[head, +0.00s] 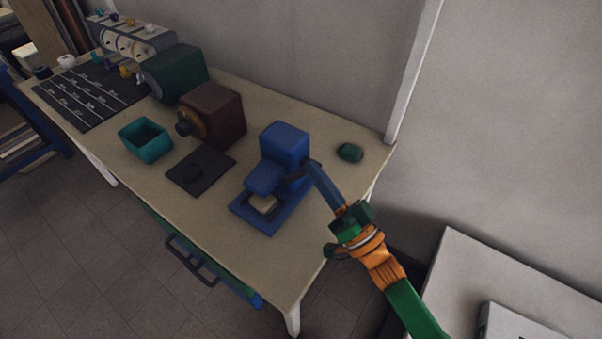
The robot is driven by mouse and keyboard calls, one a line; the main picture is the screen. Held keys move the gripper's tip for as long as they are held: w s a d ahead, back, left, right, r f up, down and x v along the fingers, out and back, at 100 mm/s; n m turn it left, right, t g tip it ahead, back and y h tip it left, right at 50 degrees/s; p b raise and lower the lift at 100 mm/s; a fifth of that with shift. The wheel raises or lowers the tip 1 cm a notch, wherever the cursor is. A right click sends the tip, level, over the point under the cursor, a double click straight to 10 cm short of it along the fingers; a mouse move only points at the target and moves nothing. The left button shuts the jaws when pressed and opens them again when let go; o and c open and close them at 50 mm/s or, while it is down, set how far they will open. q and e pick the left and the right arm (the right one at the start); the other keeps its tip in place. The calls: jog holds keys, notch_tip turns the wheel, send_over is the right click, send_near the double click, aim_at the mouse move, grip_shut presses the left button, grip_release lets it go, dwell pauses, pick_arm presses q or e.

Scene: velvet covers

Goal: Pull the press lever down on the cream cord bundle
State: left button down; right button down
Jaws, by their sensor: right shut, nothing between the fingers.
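A blue press (285,142) stands near the right end of the table, with its base plate toward the front edge. A cream cord bundle (263,204) lies on the base under the press head (264,178); part of it is hidden by the head. The blue press lever (325,186) slants from the press's right side down toward the lower right. My right gripper (344,214) is shut and empty at the lever's lower end; whether it touches the lever cannot be told. My left gripper is not in view.
The beige table (225,240) also holds a small green object (350,152), a dark flat pad (201,172), a maroon machine (214,113), a teal open box (145,138) and a dark green machine (174,74). A wall runs behind. A drawer handle (190,260) sticks out in front.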

jog(key=a+f, duration=0.2)
jog(key=a, duration=0.1)
jog(key=shift+w+f, duration=0.2)
jog(key=shift+w, duration=0.1)
jog(key=f, duration=0.1)
jog(key=b, duration=0.1)
jog(key=s+f+b, duration=0.1)
jog(key=shift+a+f, duration=0.35)
jog(key=shift+a, duration=0.05)
